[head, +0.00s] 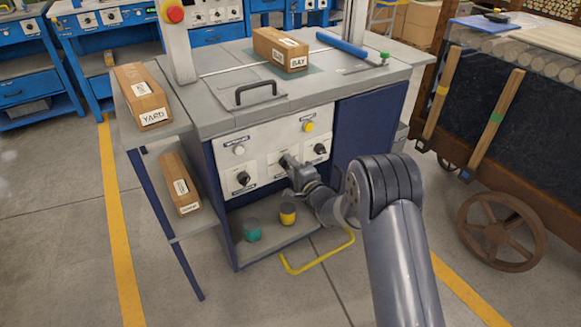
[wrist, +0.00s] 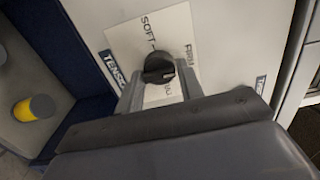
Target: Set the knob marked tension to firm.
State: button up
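The tension knob (wrist: 158,68) is black and round, on a white plate in the wrist view. The plate reads SOFT at upper left and FIRM at right; a third word below is partly hidden by my fingers. A small pale mark shows at the knob's lower right, but I cannot tell its exact setting. My gripper (wrist: 160,78) is open, with one finger on each side of the knob's lower part; contact is unclear. In the head view my gripper (head: 288,163) is at the middle of the machine's front panel (head: 270,130) and hides that knob.
Two other black knobs, left (head: 243,178) and right (head: 320,149), flank my gripper. A white button (head: 238,150) and a yellow button (head: 309,126) sit above. A black handle (head: 252,90) is on top.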

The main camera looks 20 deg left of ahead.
jog(key=o, duration=0.3)
jog(key=shift+o, duration=0.2)
jog(key=shift+s+d, duration=0.1)
jog(key=p+v, duration=0.1)
jog(key=v, duration=0.9)
jog(key=shift+s+d+p, duration=0.15)
jog(key=shift+d+p, duration=0.05)
jog(key=shift+p, duration=0.2)
jog(key=b+x, duration=0.1)
jog(key=x, duration=0.9)
jog(key=shift+w+a+b, duration=0.2)
jog(key=shift+a+b, duration=0.15)
jog(key=shift+b, duration=0.05)
jog(key=shift+d, duration=0.15)
